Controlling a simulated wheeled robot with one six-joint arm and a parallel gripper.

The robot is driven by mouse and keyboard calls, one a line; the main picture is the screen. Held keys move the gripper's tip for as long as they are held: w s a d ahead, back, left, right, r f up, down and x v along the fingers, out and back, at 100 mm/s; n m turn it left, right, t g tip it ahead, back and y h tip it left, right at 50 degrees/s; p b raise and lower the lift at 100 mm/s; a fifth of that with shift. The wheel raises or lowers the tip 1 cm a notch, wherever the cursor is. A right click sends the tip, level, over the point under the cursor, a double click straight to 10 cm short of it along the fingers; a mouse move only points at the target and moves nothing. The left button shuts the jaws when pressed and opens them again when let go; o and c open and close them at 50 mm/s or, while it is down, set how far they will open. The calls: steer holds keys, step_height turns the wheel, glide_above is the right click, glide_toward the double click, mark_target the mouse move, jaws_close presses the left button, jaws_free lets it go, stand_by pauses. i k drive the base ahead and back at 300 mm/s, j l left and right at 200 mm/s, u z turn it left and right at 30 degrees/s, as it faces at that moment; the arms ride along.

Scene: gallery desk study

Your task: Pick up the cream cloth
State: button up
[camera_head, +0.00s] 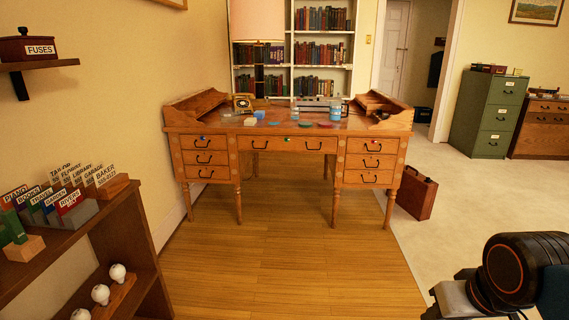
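I cannot pick out a cream cloth with certainty. A small pale patch (250,121) lies on the left part of the wooden desk (270,131), in front of the telephone, too small to identify. Part of my arm (517,270) shows at the bottom right, far from the desk. A grey and black end piece (452,298) beside it may be my gripper. It is cut off by the frame edge, and its fingers cannot be made out.
Wooden floor (290,270) lies clear before the desk. A low shelf (120,225) with labelled blocks and white bulbs stands at left. A brown case (416,194) leans by the desk's right legs. A green cabinet (489,115) stands at right.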

mark_target(250, 122)
steer(key=i+u, duration=0.2)
steer(key=i, duration=0.65)
steer(key=i+l+u, duration=0.15)
steer(key=i, duration=0.7)
steer(key=i+j+u, duration=0.1)
steer(key=i+u, duration=0.25)
steer(key=i, duration=0.6)
steer(key=i+l+u, duration=0.1)
steer(key=i+u, duration=0.3)
steer(key=i, duration=0.55)
